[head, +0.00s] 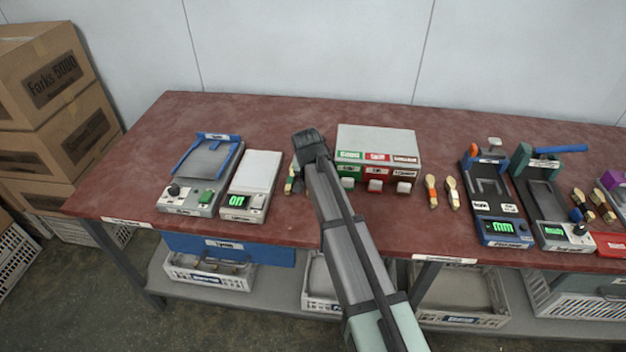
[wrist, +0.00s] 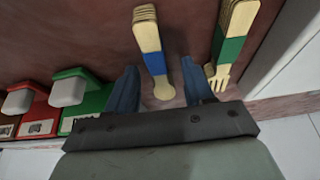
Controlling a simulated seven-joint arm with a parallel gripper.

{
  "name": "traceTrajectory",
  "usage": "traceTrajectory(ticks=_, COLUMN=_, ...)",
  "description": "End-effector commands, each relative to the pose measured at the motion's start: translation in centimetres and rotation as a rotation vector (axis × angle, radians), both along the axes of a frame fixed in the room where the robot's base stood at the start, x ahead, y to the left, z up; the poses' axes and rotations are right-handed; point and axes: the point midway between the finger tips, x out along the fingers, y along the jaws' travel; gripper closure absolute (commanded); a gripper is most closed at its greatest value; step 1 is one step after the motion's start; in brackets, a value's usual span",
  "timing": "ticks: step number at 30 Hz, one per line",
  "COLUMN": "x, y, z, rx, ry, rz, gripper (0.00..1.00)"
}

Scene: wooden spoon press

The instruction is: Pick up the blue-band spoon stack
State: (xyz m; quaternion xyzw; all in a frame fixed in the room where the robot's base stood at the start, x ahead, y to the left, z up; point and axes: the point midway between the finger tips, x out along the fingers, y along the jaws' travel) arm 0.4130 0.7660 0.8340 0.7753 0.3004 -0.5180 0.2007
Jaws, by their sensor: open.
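The blue-band spoon stack (wrist: 149,45) shows in the wrist view as layered wooden spoons with a blue band, its round bowl end pointing toward my gripper. My gripper (wrist: 160,68) is open, with one blue finger on each side of this stack; I cannot tell how high the fingers are above it. A green-band fork stack (wrist: 231,45) lies just right of the right finger, its tines close to it. In the head view my gripper's back (head: 309,146) is over the table left of the button box, and the blue-band stack is hidden by my arm.
A white scale (head: 254,172) and a blue-framed device (head: 207,165) stand left. More utensil stacks (head: 431,189) and devices (head: 489,190) are farther right.

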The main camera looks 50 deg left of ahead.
Motion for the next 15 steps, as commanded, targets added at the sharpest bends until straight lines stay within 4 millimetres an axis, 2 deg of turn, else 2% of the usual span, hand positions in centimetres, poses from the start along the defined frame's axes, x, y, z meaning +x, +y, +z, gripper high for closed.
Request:
traceTrajectory(ticks=4, x=-0.02, y=-0.02, z=0.03, rx=0.000, ry=0.000, rz=0.000, gripper=0.50)
traceTrajectory(ticks=15, x=-0.04, y=-0.02, z=0.06, rx=0.000, ry=0.000, rz=0.000, gripper=0.85)
